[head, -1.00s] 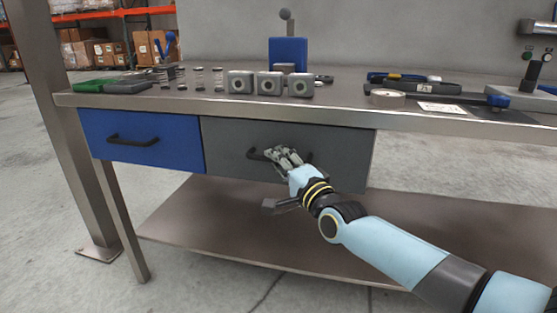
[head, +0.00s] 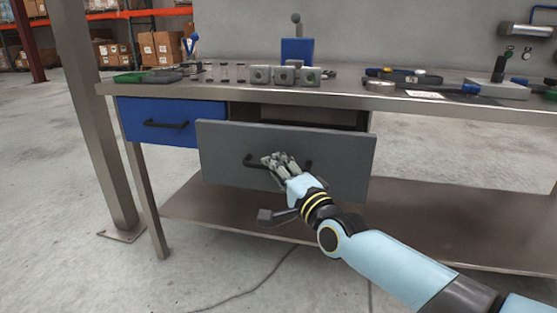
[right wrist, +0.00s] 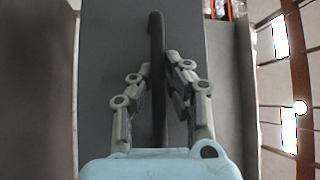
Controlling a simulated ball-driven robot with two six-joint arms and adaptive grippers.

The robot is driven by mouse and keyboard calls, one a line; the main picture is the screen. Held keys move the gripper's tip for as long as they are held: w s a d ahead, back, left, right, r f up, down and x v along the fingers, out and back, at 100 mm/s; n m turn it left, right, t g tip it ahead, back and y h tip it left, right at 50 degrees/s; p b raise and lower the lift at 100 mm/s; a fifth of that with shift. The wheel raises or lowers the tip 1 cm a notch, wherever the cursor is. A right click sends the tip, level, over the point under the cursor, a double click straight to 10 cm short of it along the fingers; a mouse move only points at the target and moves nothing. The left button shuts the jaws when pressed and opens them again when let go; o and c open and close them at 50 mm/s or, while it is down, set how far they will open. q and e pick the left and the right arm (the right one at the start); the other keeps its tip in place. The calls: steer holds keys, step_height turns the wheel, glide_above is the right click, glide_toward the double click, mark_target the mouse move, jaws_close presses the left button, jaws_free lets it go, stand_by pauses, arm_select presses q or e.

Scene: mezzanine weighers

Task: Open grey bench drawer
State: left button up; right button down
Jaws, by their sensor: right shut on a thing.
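The grey bench drawer (head: 345,155) is pulled part of the way out from under the bench top. A dark gap shows above and behind its front in the head view. My right gripper (head: 277,162) is shut on the drawer's black bar handle (head: 253,160). In the right wrist view the handle (right wrist: 157,60) runs between the two fingers of my right gripper (right wrist: 162,85), with the grey drawer front (right wrist: 112,60) behind it. The inside of the drawer is mostly hidden behind its front. My left gripper is not in view.
The blue drawer (head: 150,135) to the left is shut. The bench top (head: 220,92) carries grey blocks (head: 284,76), tools (head: 410,78) and a blue fixture (head: 297,50). A lower shelf (head: 420,205) lies below. Open floor (head: 190,285) lies in front.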

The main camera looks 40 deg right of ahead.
steer(key=s+a, duration=0.6)
steer(key=shift+a+f, duration=0.4)
steer(key=c, duration=1.7)
jaws_free()
steer(key=o, duration=0.4)
steer(key=shift+r, duration=0.1)
steer(key=shift+c, duration=0.2)
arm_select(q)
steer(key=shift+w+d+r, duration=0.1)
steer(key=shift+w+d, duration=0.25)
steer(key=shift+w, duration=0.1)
arm_select(e)
steer(key=s+f, duration=0.1)
steer(key=s, duration=1.1)
steer(key=shift+a+f, duration=0.2)
steer(key=shift+a, duration=0.2)
steer(key=shift+w, duration=0.1)
